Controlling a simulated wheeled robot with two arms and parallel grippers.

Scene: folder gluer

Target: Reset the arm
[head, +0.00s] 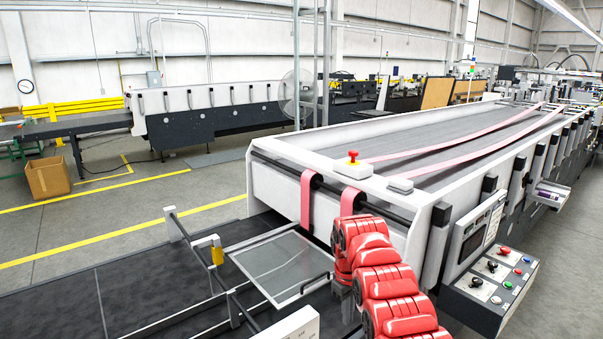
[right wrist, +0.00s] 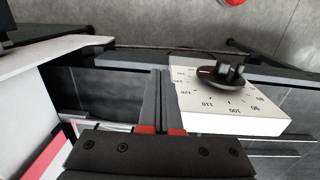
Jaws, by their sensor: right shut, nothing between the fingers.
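My right arm (head: 385,285) is red and jointed. It comes in from the bottom of the head view and bends up to the pink belts at the front end of the white machine. My right gripper (right wrist: 160,82) shows in the right wrist view as two dark fingers with red parts at their base. The fingers are together with nothing between them. They are just left of a white dial box (right wrist: 235,122) with a black knob (right wrist: 222,75) and printed numbers; I cannot tell if they touch it. My left gripper is not in view.
The long white machine (head: 270,185) with pink belts (head: 352,200) and a red button (head: 352,155) stands beside the arm. A control panel (head: 490,283) is at right. A clear plate (head: 280,262) lies over the dark conveyor (head: 130,285). A cardboard box (head: 48,177) stands on open floor at left.

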